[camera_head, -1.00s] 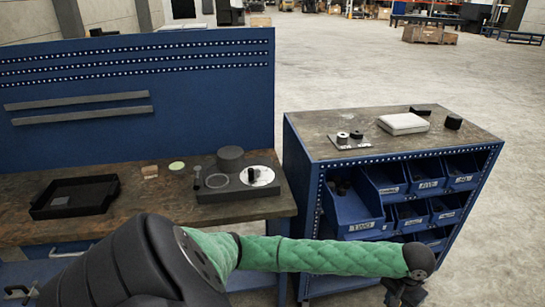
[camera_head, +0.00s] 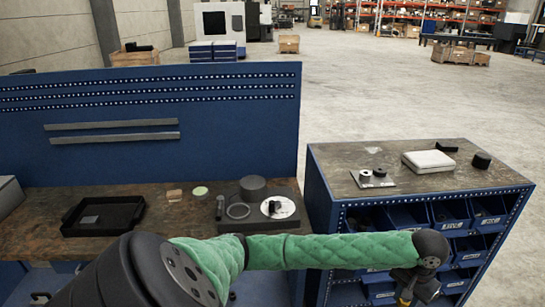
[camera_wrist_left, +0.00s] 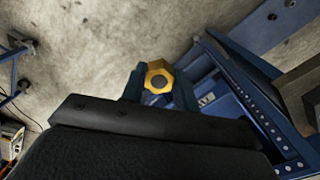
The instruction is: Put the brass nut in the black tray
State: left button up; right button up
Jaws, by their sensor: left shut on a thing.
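The brass nut (camera_wrist_left: 159,78) is a gold-coloured hexagonal ring with a dark centre. In the left wrist view it sits between the fingertips of my left gripper (camera_wrist_left: 160,88), which is shut on it. In the head view my left gripper (camera_head: 415,290) hangs at the lower right, in front of the blue bin cart, with a small yellowish patch at its tip. The black tray (camera_head: 122,214) lies on the workbench at the left, far from the gripper, with a grey rectangular patch inside. My right gripper is not in view.
The bin cart (camera_head: 318,215) carries a white box (camera_head: 428,161) and small dark parts. A gap separates bench and cart.

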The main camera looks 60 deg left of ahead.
aim_at(107, 218)
jog(key=i+j+u, duration=0.1)
jog(key=u, duration=0.35)
jog(key=i+u, duration=0.3)
jog(key=u, duration=0.2)
jog(key=i+u, duration=0.2)
jog(key=u, duration=0.25)
jog(key=i+u, duration=0.2)
jog(key=u, duration=0.25)
jog(key=i+u, duration=0.2)
jog(key=u, duration=0.3)
jog(key=i+l+u, duration=0.15)
jog(key=u, duration=0.3)
jog(key=i+l+u, duration=0.15)
jog(key=u, duration=0.35)
jog(key=l, duration=0.1)
